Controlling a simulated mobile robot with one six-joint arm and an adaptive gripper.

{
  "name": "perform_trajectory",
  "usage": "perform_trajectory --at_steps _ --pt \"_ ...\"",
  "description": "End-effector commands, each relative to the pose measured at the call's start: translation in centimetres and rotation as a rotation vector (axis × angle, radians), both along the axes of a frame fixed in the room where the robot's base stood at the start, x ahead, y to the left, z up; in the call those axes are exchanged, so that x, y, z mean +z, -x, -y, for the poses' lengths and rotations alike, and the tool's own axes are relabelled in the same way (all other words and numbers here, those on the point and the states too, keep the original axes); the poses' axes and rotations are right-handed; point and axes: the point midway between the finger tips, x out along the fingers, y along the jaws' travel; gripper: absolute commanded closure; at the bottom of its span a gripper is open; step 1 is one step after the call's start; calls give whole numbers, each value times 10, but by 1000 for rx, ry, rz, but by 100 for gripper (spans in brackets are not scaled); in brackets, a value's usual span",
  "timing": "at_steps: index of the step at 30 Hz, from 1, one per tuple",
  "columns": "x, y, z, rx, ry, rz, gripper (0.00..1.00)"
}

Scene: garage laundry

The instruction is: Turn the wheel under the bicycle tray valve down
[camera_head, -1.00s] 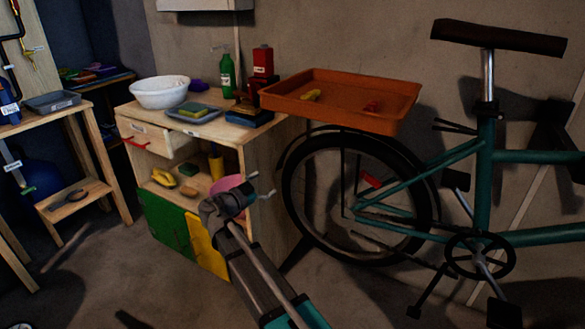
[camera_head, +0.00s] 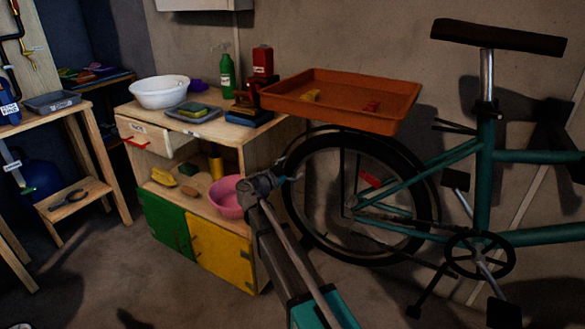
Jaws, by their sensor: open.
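The bicycle wheel (camera_head: 429,207) with a black tyre stands below the orange tray (camera_head: 340,105). A small red piece (camera_head: 369,180) shows among its spokes, right of the wheel's middle. I cannot make out the valve. My gripper (camera_head: 288,170) is open and empty, at the left edge of the wheel in the picture. It overlaps the tyre there; I cannot tell whether it touches. My gripper hides part of the tyre's left side.
The teal bicycle frame (camera_head: 482,190) extends right, with a crank and pedals low down. A wooden cabinet (camera_head: 262,150) stands left of the wheel, with a pink bowl (camera_head: 228,198) on its shelf. The orange tray holds small yellow and red things. Bare floor lies in front.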

Motion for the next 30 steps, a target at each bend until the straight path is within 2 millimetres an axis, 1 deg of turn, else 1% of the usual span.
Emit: perform_trajectory --at_steps 3,12,14,18,26,27,28,30 --pt "0 -4 3 0 0 0 4" --pt "0 -4 3 1 0 0 4" --pt "0 -4 3 1 0 0 13" --pt "0 -4 3 0 0 0 39" --pt "0 -4 3 0 0 0 88" --pt "0 -4 3 0 0 0 95" --pt "0 -4 3 0 0 0 99" --pt "0 -4 4 0 1 0 99"
